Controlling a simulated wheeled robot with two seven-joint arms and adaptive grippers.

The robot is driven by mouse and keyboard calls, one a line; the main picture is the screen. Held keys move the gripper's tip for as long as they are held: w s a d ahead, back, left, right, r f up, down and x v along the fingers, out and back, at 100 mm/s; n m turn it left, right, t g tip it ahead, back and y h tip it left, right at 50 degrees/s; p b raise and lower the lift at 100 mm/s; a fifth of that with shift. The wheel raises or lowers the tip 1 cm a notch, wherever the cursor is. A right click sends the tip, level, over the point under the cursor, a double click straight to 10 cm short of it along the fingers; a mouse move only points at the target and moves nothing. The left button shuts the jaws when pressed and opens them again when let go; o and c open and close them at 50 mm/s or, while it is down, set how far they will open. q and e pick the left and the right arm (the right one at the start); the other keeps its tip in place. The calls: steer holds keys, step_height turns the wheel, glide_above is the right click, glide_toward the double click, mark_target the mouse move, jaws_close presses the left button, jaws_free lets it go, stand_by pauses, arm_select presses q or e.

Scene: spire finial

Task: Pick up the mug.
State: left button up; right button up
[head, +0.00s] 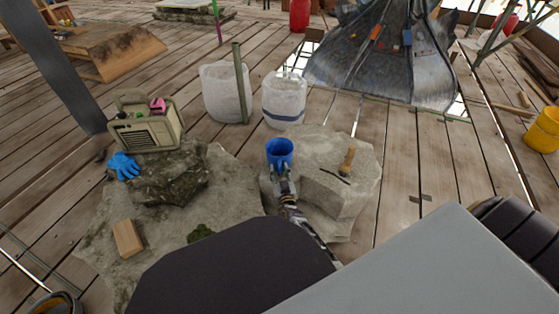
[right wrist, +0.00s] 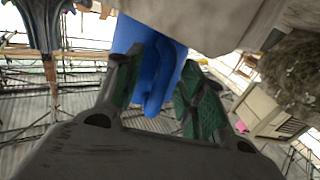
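The blue mug (head: 280,149) stands upright on the pale stone block (head: 340,200) in the middle of the head view. My right gripper (head: 282,178) is at the mug's near side. In the right wrist view, the mug (right wrist: 148,38) is straight ahead, and its handle (right wrist: 157,92) reaches in between the green-padded fingers of my right gripper (right wrist: 160,88). The fingers are apart, one on each side of the handle, and do not appear closed on it. My left gripper is not in view.
A brush (head: 347,161) lies on the same block, right of the mug. Two white bags (head: 222,92) (head: 284,101) stand behind on the plank floor.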

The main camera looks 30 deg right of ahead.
jaws_close()
stand_by(0.4)
steer(key=shift+r+p, duration=0.25)
steer(key=shift+p, duration=0.1)
